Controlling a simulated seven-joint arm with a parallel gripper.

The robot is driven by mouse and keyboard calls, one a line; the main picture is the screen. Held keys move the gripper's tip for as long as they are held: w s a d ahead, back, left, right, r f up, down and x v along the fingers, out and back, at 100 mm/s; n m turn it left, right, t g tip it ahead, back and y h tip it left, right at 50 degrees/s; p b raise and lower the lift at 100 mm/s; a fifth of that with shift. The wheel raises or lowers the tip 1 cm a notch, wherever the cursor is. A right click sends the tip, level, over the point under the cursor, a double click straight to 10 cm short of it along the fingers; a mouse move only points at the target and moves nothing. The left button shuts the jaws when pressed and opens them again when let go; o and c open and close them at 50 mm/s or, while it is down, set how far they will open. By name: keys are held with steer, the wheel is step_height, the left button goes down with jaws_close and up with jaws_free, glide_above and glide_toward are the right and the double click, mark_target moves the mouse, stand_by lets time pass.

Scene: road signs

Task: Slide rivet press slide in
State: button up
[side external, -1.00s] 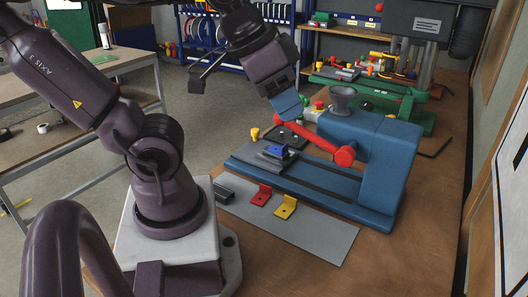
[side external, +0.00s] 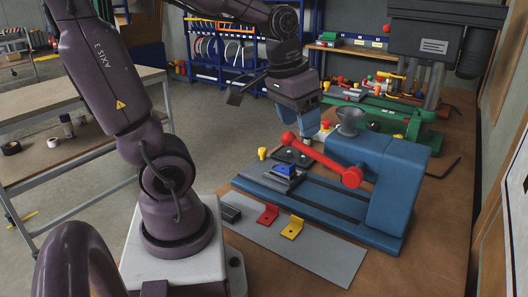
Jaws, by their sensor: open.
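The rivet press (side external: 392,192) is a blue machine with a grey funnel on top and a red lever (side external: 325,160) with round red ends, slanting down to the right. Its grey slide (side external: 262,178) sits at the left end of the blue rails (side external: 340,209), out from under the press body. A small blue bracket (side external: 290,171) rests on the slide. My gripper (side external: 311,127) points down above and behind the slide, near the lever's upper end, and is apart from the slide. Its fingertips are small and partly hidden, and I see nothing held.
A red bracket (side external: 267,214), a yellow bracket (side external: 292,228) and a dark block (side external: 230,212) lie on a grey strip (side external: 333,266) in front of the press. A green machine (side external: 400,121) stands farther back.

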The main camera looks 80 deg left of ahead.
steer(key=w+a+f+n+g, duration=0.1)
steer(key=w+a+f+n, duration=0.2)
steer(key=a, duration=0.5)
steer(key=n+g, duration=0.2)
steer(key=n, duration=0.9)
glide_above(263, 148)
step_height(263, 148, down, 11)
steer(key=f, duration=1.2)
steer(key=shift+s+d, duration=0.1)
steer(key=shift+d, duration=0.1)
